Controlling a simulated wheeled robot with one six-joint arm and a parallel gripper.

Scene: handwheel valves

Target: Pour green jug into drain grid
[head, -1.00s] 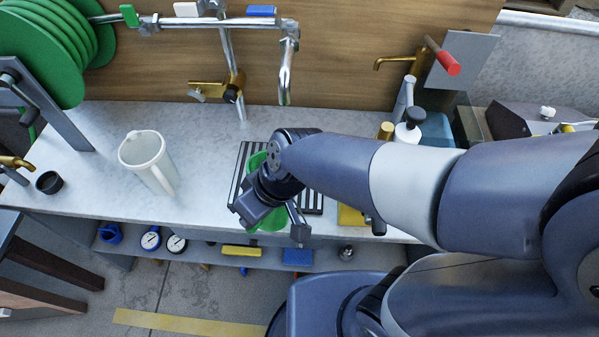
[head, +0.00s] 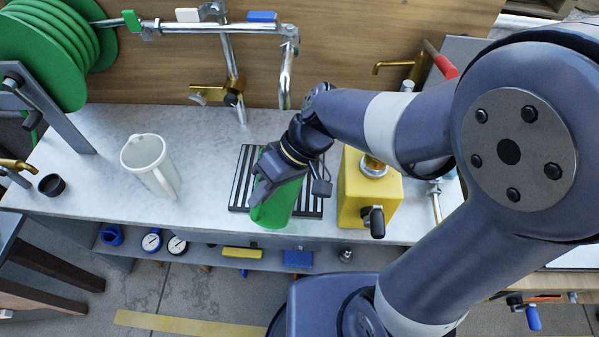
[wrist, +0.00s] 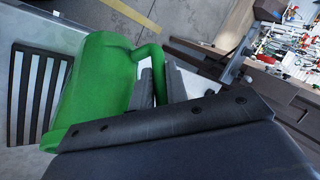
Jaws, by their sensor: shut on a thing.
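The green jug (head: 273,211) is at the drain grid (head: 240,182) in the head view, overlapping the grid's front part. My gripper (head: 282,172) is at the jug and hides part of it. In the wrist view, the jug (wrist: 103,85) fills the left-centre, and its handle (wrist: 150,52) runs between the fingers of my gripper (wrist: 158,88), which are shut on it. The slotted grid (wrist: 40,95) shows to the left of the jug there. The jug's opening and contents are hidden, and I cannot tell its exact tilt.
A white jug (head: 152,168) stands on the counter (head: 110,190) to the left. A yellow container (head: 366,200) stands close to the right of the grid. A metal pipe spout (head: 286,85) hangs behind the grid. A green hose reel (head: 45,60) is at the back left.

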